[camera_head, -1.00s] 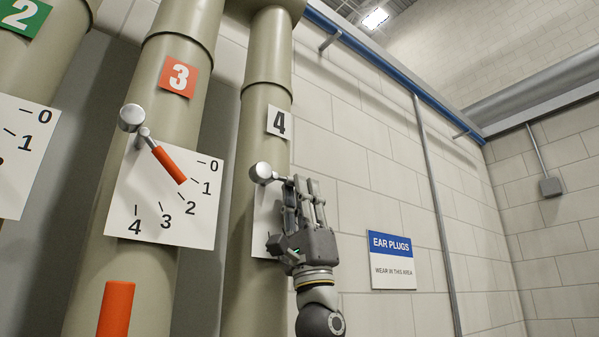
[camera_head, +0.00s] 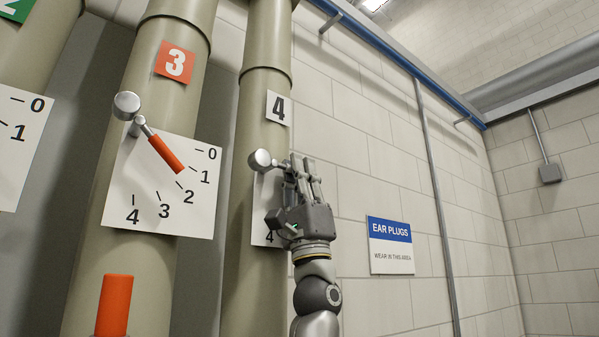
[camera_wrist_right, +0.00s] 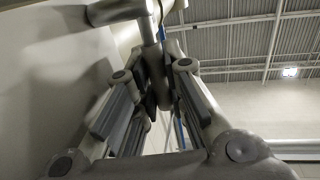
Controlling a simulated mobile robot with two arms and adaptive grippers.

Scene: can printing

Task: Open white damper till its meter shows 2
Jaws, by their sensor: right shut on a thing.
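The white damper is on the pipe with the white "4" label (camera_head: 279,108). Its round silver hub (camera_head: 262,160) sticks out in front of a white dial plate (camera_head: 262,205). My right gripper (camera_head: 303,170) is shut on its handle, just right of the hub. The fingers hide most of the handle and most of the dial, so I cannot read the meter. Only a "4" shows near the plate's lower edge. In the right wrist view the grey handle shaft (camera_wrist_right: 150,30) runs down between the fingers (camera_wrist_right: 155,95). My left gripper is not in view.
The neighbouring pipe "3" has a damper with an orange handle (camera_head: 165,153) near 1 to 2. Another orange handle (camera_head: 115,305) is below it. An "EAR PLUGS" sign (camera_head: 390,245) and a thin conduit (camera_head: 437,190) are on the wall at right.

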